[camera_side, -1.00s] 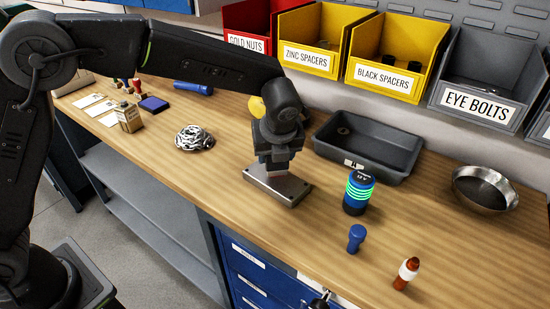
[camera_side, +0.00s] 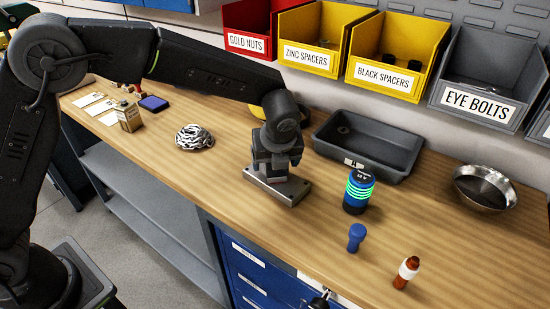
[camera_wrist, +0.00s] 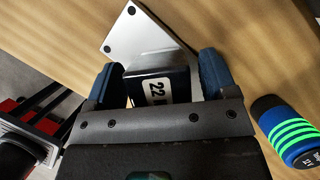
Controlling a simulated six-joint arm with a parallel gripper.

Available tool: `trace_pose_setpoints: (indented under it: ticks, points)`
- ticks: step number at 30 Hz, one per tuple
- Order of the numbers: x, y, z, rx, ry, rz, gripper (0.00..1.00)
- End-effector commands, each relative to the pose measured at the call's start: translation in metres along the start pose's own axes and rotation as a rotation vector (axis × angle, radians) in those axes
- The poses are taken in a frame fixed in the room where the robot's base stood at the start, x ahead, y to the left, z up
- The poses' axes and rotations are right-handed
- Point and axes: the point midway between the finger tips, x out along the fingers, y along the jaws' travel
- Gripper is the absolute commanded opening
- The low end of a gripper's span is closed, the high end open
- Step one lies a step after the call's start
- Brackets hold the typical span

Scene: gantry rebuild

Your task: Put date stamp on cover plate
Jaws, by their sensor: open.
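The cover plate (camera_side: 290,190) is a flat grey metal plate with corner holes, lying on the wooden bench. It also shows in the wrist view (camera_wrist: 125,35). The date stamp appears to be the dark block with a white "22" label (camera_wrist: 157,91), between my fingers in the wrist view, over the plate. Its lower part is hidden, so I cannot tell whether it touches the plate. My gripper (camera_side: 278,168) is low over the plate. In the wrist view its two fingers (camera_wrist: 160,85) stand open on either side of the block.
A blue canister with green rings (camera_side: 359,192) stands right of the plate, with a small blue-handled item (camera_side: 356,238) and an orange-brown bottle (camera_side: 406,272) nearer the front. A grey tray (camera_side: 370,145) lies behind.

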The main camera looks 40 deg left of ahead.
Motion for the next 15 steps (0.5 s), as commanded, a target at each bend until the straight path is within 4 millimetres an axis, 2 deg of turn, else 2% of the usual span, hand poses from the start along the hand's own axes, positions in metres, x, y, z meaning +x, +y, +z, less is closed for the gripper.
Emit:
trace_pose_setpoints:
  ticks: [5,15]
  points:
    - [-0.011,-0.001,0.001,0.0,-0.001,-0.003,0.78]
    - [-0.08,-0.001,0.001,0.0,-0.001,-0.005,0.78]
